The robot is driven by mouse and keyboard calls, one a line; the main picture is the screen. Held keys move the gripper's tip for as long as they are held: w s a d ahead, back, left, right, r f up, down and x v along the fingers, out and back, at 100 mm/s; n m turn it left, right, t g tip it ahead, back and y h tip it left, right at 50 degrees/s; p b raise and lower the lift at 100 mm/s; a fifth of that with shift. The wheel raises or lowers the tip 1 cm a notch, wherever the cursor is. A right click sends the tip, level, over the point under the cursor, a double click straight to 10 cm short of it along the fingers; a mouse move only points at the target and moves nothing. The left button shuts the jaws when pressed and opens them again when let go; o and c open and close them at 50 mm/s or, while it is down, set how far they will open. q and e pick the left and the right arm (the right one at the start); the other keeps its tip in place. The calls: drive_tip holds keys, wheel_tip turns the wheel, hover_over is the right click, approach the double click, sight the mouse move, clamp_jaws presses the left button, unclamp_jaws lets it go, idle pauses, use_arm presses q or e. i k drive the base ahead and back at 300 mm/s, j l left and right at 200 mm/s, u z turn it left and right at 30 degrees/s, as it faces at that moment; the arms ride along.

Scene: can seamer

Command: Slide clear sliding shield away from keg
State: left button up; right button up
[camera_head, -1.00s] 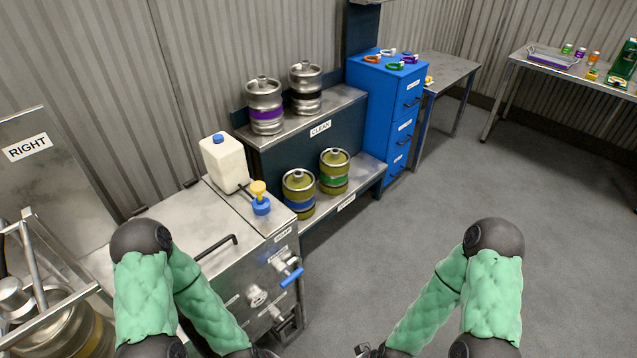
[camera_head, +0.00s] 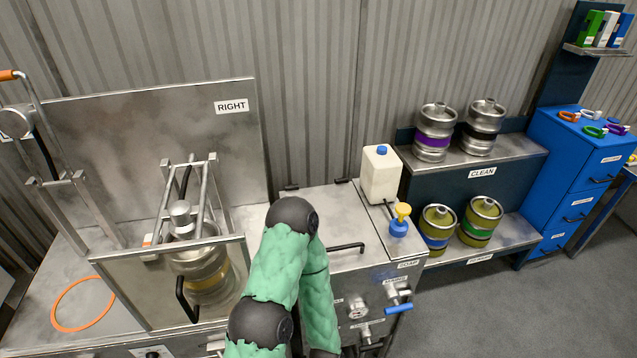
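The clear sliding shield (camera_head: 150,290) stands upright at the front of the station marked RIGHT, with a black handle (camera_head: 184,300) near its lower middle. A steel keg with a yellow band (camera_head: 203,272) stands behind it, under a metal frame (camera_head: 192,205), and shows through the shield. My arm with green sleeves rises just right of the shield and hides part of the bench there. Neither gripper shows in the head view.
An orange ring (camera_head: 83,304) lies on the bench left of the shield. Right of my arm is a steel soap cabinet (camera_head: 345,225) with a white jug (camera_head: 381,174) and a blue valve handle (camera_head: 398,308). Shelves marked CLEAN (camera_head: 507,160) hold several kegs. Grey floor is clear at lower right.

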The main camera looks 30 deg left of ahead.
sight(192, 285)
drive_tip(key=u, duration=2.35)
